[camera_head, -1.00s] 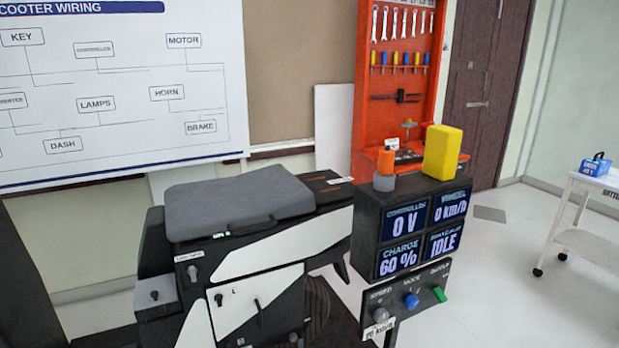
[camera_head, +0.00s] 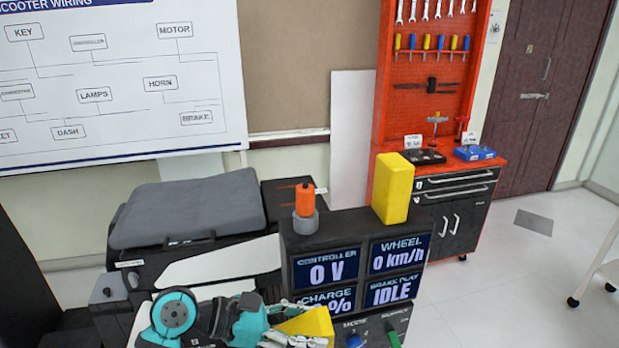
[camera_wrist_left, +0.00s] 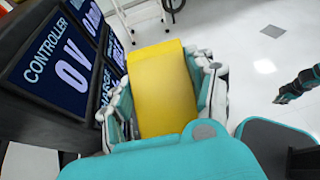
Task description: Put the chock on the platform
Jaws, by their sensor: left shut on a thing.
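My left gripper (camera_head: 290,335) is at the bottom of the head view, in front of the display box. It is shut on a yellow block (camera_head: 312,324), which I take to be the chock. In the left wrist view the yellow block (camera_wrist_left: 165,88) sits between both fingers (camera_wrist_left: 165,100), beside the display. Another yellow block (camera_head: 393,188) stands upright on top of the display box. My right gripper (camera_wrist_left: 298,86) seems to show at the right edge of the left wrist view, over the floor; its jaws are too small to read. I cannot make out the platform.
The display box (camera_head: 300,240) has an orange-and-grey beacon (camera_head: 305,205) on top. Control knobs (camera_head: 355,341) sit below its screens. The scooter with its grey seat (camera_head: 190,208) is at left. A red tool cabinet (camera_head: 440,175) stands behind. Floor at right is open.

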